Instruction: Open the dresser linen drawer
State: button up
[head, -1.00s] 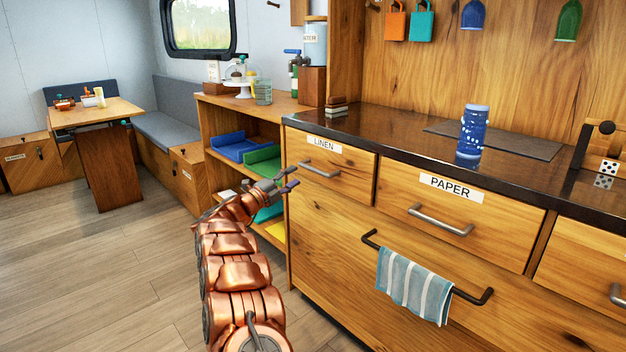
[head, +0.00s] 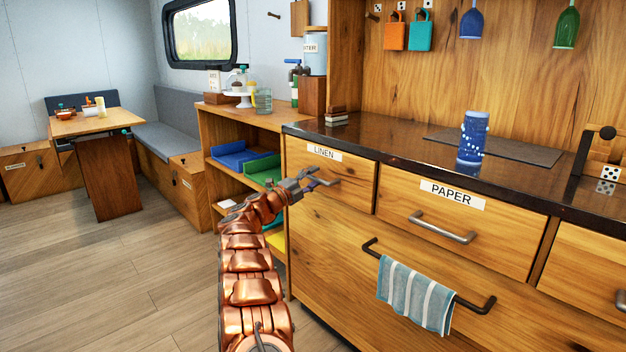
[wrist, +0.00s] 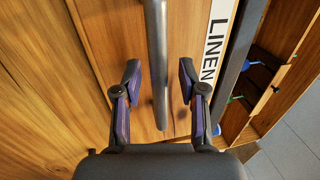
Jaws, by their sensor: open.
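The linen drawer (head: 350,172) is shut, at the left end of the wooden dresser under the dark counter, with a white LINEN label (head: 324,152). Its grey bar handle (head: 326,182) is partly hidden by my gripper in the head view. My gripper (head: 312,181) is open at the handle's left part. In the wrist view, the handle (wrist: 158,60) runs upright between the two open fingers of my gripper (wrist: 158,85), with a gap on each side. The LINEN label (wrist: 212,45) is to the right of the fingers.
The paper drawer (head: 490,232) with its bar handle is to the right. Below, a striped towel (head: 415,296) hangs on a long bar handle (head: 474,305). Open shelves with blue and green trays (head: 245,157) stand left of the dresser. The floor at left is clear.

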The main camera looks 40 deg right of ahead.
grip_shut()
dwell(0.4)
dwell(0.4)
